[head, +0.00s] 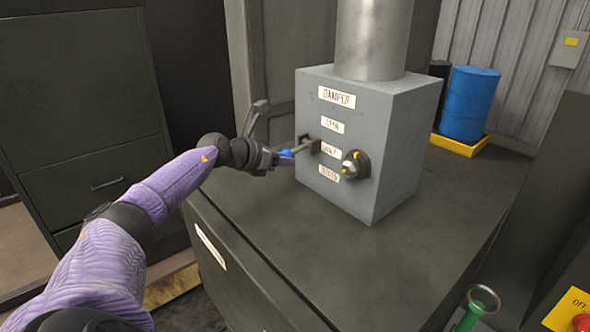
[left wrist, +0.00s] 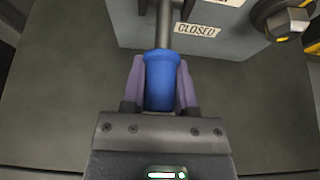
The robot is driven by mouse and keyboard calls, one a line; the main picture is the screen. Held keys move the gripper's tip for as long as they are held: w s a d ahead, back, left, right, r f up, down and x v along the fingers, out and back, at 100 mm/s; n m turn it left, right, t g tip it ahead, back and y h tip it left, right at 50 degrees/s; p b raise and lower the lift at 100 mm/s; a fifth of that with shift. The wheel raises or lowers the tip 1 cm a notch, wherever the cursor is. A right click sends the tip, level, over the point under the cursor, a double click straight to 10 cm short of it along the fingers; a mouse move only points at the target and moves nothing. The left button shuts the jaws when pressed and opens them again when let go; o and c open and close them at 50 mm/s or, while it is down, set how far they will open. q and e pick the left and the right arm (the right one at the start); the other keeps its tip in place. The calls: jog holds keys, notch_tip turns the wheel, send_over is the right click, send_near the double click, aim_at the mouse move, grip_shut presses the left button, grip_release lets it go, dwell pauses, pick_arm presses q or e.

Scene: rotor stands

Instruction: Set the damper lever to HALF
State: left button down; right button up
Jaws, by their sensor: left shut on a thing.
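The damper box (head: 389,145) is a grey box with a thick pipe on top. Its front carries a DAMPER label (head: 337,97) and three smaller labels below. The middle one (head: 330,151) seems to read HALF; the lowest reads CLOSED (left wrist: 197,30) in the left wrist view. The lever (head: 301,148) sticks out left of these labels, its shaft roughly level with the middle one. Its blue grip (left wrist: 160,82) sits between the purple fingers of my left gripper (head: 284,154), which is shut on it. In the head view the fingers hide most of the grip.
A dark knob with yellow marks (head: 355,164) sits on the box, right of the labels. The box stands on a dark cabinet (head: 400,262) with clear top around it. A green tube (head: 474,308) and a red button on a yellow panel (head: 567,309) are at lower right.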

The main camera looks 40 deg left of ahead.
pick_arm(q)
jog(key=shift+r+g+p, duration=0.3)
jog(key=shift+r+p, duration=0.15)
jog(key=shift+p, duration=0.1)
jog(key=shift+f, duration=0.1)
jog(key=shift+c, duration=1.9)
grip_release()
